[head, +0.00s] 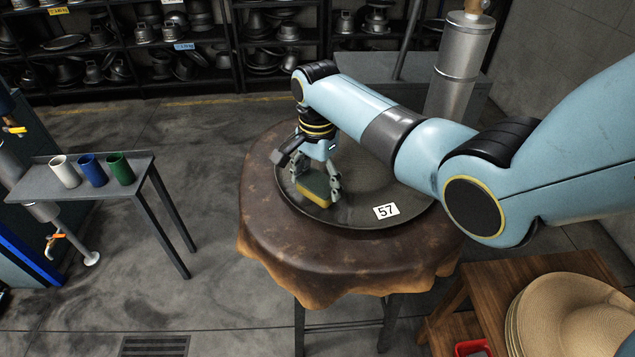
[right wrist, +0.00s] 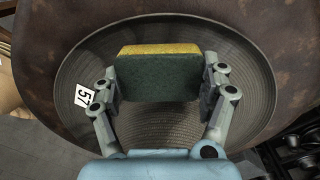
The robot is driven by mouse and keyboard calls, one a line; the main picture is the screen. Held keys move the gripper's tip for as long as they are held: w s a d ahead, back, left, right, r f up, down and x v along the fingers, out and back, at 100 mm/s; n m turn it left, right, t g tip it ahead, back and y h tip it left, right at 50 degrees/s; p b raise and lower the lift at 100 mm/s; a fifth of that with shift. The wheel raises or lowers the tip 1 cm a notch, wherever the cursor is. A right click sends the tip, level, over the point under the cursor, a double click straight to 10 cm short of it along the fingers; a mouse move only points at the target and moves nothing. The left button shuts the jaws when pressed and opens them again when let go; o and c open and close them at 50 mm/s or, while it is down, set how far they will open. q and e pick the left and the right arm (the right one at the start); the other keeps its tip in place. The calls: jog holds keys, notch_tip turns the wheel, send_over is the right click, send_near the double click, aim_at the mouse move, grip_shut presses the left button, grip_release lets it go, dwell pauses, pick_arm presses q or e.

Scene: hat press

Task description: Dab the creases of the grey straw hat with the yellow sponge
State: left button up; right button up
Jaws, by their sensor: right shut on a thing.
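The grey straw hat (head: 352,206) lies on a round table with a brown leather-like cover, its wide brim showing and a white tag marked 57 (head: 386,211) on it. In the right wrist view the woven hat (right wrist: 250,95) fills the middle. My right gripper (head: 318,185) is shut on the sponge (head: 315,190), yellow on one side and dark green on the other. The sponge (right wrist: 158,75) sits between both fingers in the right wrist view, over the hat. I cannot tell whether it touches the straw. My arm hides part of the hat. My left gripper is out of view.
The covered table (head: 290,248) stands mid-floor. A grey side table (head: 95,170) at left holds white, blue and green cups. A wooden stand (head: 540,268) at lower right bears stacked straw hats (head: 570,315). Metal shelves line the back. Floor between the tables is clear.

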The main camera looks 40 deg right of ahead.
notch_tip(320, 180, up, 12)
dwell(0.9)
jog(key=shift+r, duration=0.1)
dwell(0.6)
